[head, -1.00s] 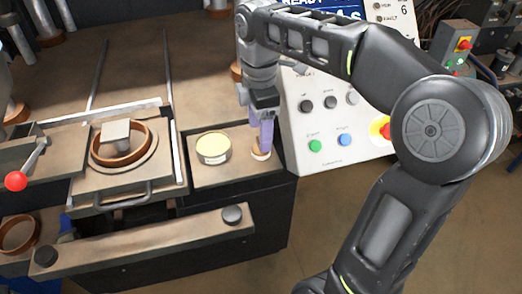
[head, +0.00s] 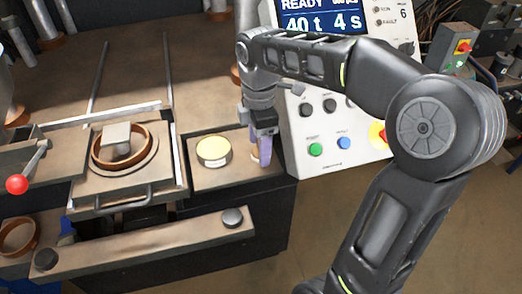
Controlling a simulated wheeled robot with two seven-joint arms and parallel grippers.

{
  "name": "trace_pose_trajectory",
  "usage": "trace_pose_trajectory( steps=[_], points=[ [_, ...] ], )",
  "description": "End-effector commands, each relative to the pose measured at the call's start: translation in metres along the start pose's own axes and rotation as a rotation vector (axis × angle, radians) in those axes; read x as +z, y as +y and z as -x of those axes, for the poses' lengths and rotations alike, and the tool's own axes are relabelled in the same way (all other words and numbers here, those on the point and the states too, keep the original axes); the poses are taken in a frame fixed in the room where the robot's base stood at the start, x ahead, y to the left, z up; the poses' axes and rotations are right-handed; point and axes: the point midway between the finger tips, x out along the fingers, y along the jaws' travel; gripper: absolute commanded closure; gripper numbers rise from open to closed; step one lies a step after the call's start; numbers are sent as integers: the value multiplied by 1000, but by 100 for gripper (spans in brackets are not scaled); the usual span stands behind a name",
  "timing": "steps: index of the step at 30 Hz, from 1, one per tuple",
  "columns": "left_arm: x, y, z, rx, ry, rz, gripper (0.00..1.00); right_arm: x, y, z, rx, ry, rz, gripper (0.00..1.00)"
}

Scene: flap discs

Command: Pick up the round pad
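A small round tan piece, likely the round pad (head: 254,161), lies on the brown tray surface at the right. It is mostly hidden behind the purple fingers of my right gripper (head: 264,160). The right gripper points down at this piece, with its fingertips at or close to it. The fingers overlap in this view, so I cannot tell how far apart they are or whether they grip it. A round tin with a pale yellow top (head: 213,150) stands just left of the gripper. My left gripper is not in view.
A sliding plate with a handle carries a brown ring (head: 146,151) around a grey block (head: 116,138), left of the tin. A control panel (head: 323,155) with buttons stands close right of my gripper. A red-knobbed lever (head: 17,184) is at the far left. A bar crosses the front.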

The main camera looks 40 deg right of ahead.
Motion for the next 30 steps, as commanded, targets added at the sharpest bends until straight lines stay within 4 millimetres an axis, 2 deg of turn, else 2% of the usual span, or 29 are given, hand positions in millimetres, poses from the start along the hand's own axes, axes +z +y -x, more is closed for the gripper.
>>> trace_pose_trajectory(
  steps=[2, 21, 30],
  points=[
    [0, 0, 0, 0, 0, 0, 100, 0, 0, 0, 0, 0, 0, 47],
    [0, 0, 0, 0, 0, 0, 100, 0, 0, 0, 0, 0, 0, 98],
    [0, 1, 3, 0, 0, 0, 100, -1, 0, 4, 0, 0, 0, 98]
  ],
)
